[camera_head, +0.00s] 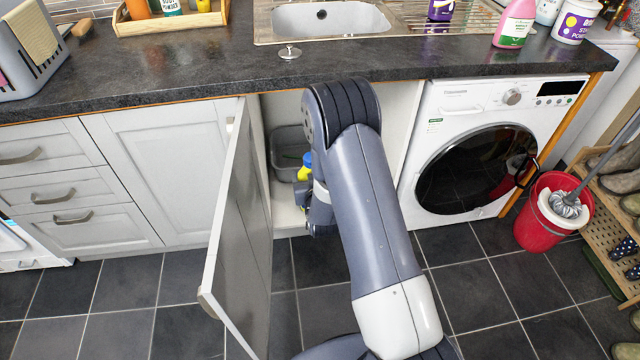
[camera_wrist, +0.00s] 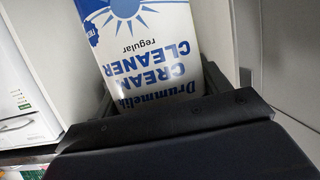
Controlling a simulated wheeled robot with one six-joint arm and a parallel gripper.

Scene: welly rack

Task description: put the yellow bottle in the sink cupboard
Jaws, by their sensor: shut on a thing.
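The yellow bottle (camera_head: 304,166) shows in the head view as a small yellow patch beside my gripper, inside the open sink cupboard; my arm hides most of it. In the wrist view my gripper (camera_wrist: 155,100) is shut on a bottle (camera_wrist: 150,55) with a white and blue cream cleaner label, which appears upside down there. The sink cupboard (camera_head: 279,215) is under the sink, its door (camera_head: 238,225) swung open towards me. My gripper is at the cupboard opening. Whether the bottle touches the cupboard floor is hidden.
A grey basin (camera_head: 285,150) stands in the cupboard behind the bottle. A washing machine (camera_head: 470,95) is right of the opening. A red bucket with a mop (camera_head: 541,235) stands further right. The open door bounds the left side. The worktop (camera_head: 200,60) lies above.

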